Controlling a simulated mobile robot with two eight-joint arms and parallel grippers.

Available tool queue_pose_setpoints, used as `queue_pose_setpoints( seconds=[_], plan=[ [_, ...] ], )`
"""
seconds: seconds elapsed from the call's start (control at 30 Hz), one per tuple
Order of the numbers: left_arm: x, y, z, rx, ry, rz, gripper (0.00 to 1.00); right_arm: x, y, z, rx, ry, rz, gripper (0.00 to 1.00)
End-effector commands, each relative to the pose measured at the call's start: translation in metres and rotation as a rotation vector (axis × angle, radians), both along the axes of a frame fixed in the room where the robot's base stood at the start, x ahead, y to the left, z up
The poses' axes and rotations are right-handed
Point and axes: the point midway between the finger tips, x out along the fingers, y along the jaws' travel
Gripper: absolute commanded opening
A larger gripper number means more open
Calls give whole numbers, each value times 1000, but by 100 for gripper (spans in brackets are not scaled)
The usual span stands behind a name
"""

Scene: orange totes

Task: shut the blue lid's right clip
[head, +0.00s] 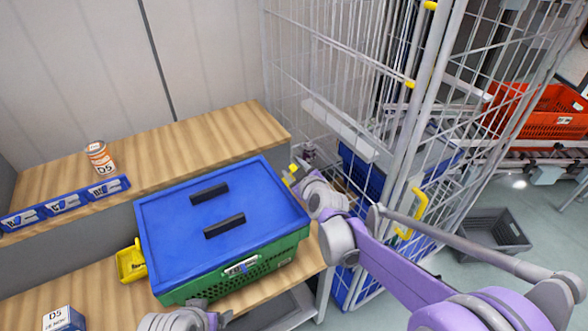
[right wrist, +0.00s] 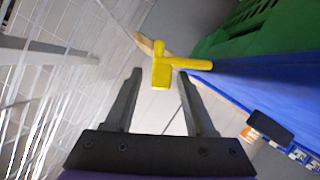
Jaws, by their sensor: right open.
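A blue lid (head: 215,215) with two dark handles lies on a green crate (head: 275,258) on the wooden bench. The lid's yellow right clip (head: 290,174) sticks out from its right side. In the right wrist view the clip (right wrist: 170,68) juts from the edge of the blue lid (right wrist: 245,85). My right gripper (head: 297,178) is at that clip. Its fingers (right wrist: 160,77) are open, with the clip just past their tips and nothing held. My left gripper (head: 220,319) shows only partly at the crate's near side; its fingers are unclear.
A yellow piece (head: 131,262) stands at the crate's left side. A wire cage trolley (head: 400,130) stands close on the right, behind my right arm. A can (head: 100,158), a blue rail (head: 65,203) and a small box (head: 63,319) are at the left.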

Motion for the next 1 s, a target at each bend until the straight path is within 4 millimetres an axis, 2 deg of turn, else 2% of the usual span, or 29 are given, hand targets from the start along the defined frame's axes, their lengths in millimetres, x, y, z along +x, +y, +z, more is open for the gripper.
queue_pose_setpoints(
  seconds=[0.33,0.37,0.6,0.67,1.0],
  plan=[
    [0,0,0,0,0,0,80,4,2,-2,0,0,0,55],
    [0,0,0,0,0,0,80,4,2,-2,0,0,0,51],
    [0,0,0,0,0,0,80,4,2,-2,0,0,0,8],
    [0,0,0,0,0,0,80,4,2,-2,0,0,0,0],
    [1,0,2,0,-1,0,80,4,1,-1,9,5,-1,0]
  ],
)
